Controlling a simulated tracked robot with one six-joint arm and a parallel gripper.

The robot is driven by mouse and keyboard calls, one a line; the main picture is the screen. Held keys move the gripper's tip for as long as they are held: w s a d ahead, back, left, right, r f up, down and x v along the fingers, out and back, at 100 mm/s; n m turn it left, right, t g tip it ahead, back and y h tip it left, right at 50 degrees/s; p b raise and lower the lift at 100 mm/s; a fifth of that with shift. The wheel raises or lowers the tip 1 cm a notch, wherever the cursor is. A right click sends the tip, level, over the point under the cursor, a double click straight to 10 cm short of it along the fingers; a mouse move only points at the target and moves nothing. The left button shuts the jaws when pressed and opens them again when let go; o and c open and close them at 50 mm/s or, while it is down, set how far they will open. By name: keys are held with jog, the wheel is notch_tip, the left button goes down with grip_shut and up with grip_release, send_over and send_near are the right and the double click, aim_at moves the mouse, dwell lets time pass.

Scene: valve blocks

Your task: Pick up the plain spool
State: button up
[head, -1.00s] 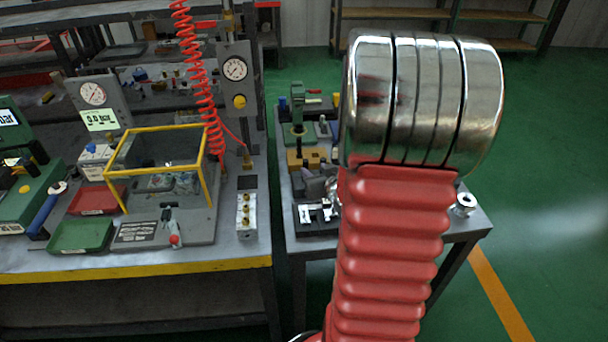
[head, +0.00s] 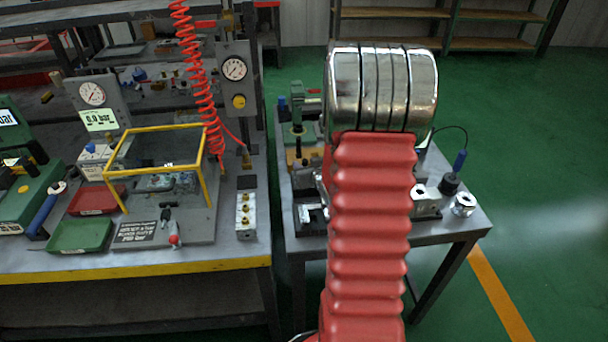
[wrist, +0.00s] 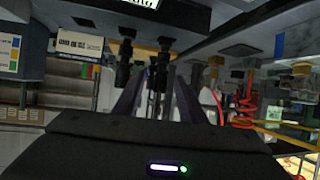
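I cannot pick out the plain spool with certainty in either view. In the wrist view, which looks upside down, two dark upright stems stand on a grey surface, a left one (wrist: 124,62) and a right one (wrist: 162,70); I cannot tell whether either is a spool. My gripper (wrist: 158,98) shows there as two dark fingers, apart, with no held object visible between them. The right stem appears between the fingers, seemingly beyond them. In the head view my red and chrome arm hides the gripper and the middle of the right table.
The right table (head: 440,236) carries a green press (head: 298,118), a metal block with a hole (head: 425,201), a silver ring-like part (head: 463,204) and a blue-handled tool (head: 460,160). The left bench holds a yellow-framed guard (head: 155,130), a green tray (head: 80,236) and a red coiled hose (head: 200,85).

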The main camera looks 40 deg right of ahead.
jog(key=shift+w, duration=0.15)
jog(key=shift+x, duration=2.5)
grip_shut()
